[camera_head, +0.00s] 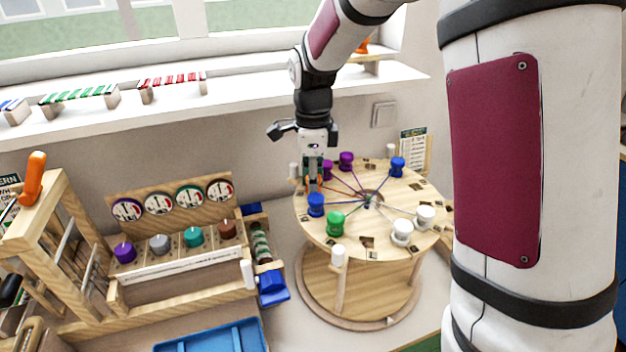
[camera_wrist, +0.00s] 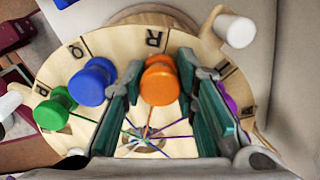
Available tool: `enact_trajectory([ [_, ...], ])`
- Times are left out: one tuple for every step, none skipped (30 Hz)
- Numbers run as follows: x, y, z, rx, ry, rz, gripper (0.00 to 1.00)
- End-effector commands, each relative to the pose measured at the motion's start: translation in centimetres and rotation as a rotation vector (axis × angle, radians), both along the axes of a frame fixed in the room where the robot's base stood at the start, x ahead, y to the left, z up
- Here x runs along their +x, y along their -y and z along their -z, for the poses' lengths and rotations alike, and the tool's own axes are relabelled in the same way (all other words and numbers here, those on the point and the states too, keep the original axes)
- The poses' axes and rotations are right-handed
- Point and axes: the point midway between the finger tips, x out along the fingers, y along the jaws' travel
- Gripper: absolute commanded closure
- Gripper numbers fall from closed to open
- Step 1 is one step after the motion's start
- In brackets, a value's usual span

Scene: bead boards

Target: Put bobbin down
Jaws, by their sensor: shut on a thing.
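My gripper (camera_head: 313,183) is over the left rim of the round wooden board (camera_head: 372,247), pointing down. In the wrist view its green-padded fingers (camera_wrist: 161,84) are shut on an orange bobbin (camera_wrist: 160,72), one on each side. The bobbin is at the letter R near the rim, and a thread runs from it toward the centre. I cannot tell whether it touches the board. A blue bobbin (camera_head: 316,205) and a green bobbin (camera_head: 336,223) stand beside it. Two white bobbins, two purple bobbins (camera_head: 346,160) and another blue bobbin (camera_head: 397,166) stand around the rim.
White-topped pegs (camera_head: 339,257) stick up at the board's edge. A wooden rack with coloured knobs and dials (camera_head: 180,240) stands to the left, with a blue tray (camera_head: 212,338) in front. A windowsill (camera_head: 230,88) with striped pieces runs behind.

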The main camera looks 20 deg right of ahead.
Motion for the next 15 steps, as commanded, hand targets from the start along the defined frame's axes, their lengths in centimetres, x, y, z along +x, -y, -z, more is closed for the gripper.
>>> enact_trajectory([
  [-0.02,-0.01,0.11,0.0,0.0,0.0,1.0],
  [-0.01,0.0,0.12,0.0,0.0,0.0,1.0],
  [0.0,-0.01,0.11,0.0,0.001,0.0,1.0],
  [0.01,-0.01,0.1,0.0,0.001,-0.001,1.0],
  [0.01,-0.01,0.1,0.0,0.001,-0.001,1.0],
  [0.01,-0.01,0.09,0.0,0.001,-0.001,1.0],
  [0.01,-0.01,0.09,0.0,0.001,-0.001,1.0],
  [0.01,-0.01,0.12,0.0,0.001,-0.001,1.0],
  [0.02,-0.02,0.2,0.0,0.0,-0.001,1.0],
  [0.02,-0.02,0.29,0.0,0.0,-0.001,1.0],
  [0.02,-0.02,0.39,0.0,0.0,-0.001,1.0],
  [0.01,-0.01,0.4,0.0,0.001,-0.001,0.69],
  [0.01,-0.01,0.38,0.0,0.001,-0.001,0.65],
  [0.01,-0.01,0.38,0.0,0.001,-0.001,0.65],
  [0.01,-0.01,0.37,0.0,0.001,-0.001,0.65],
])
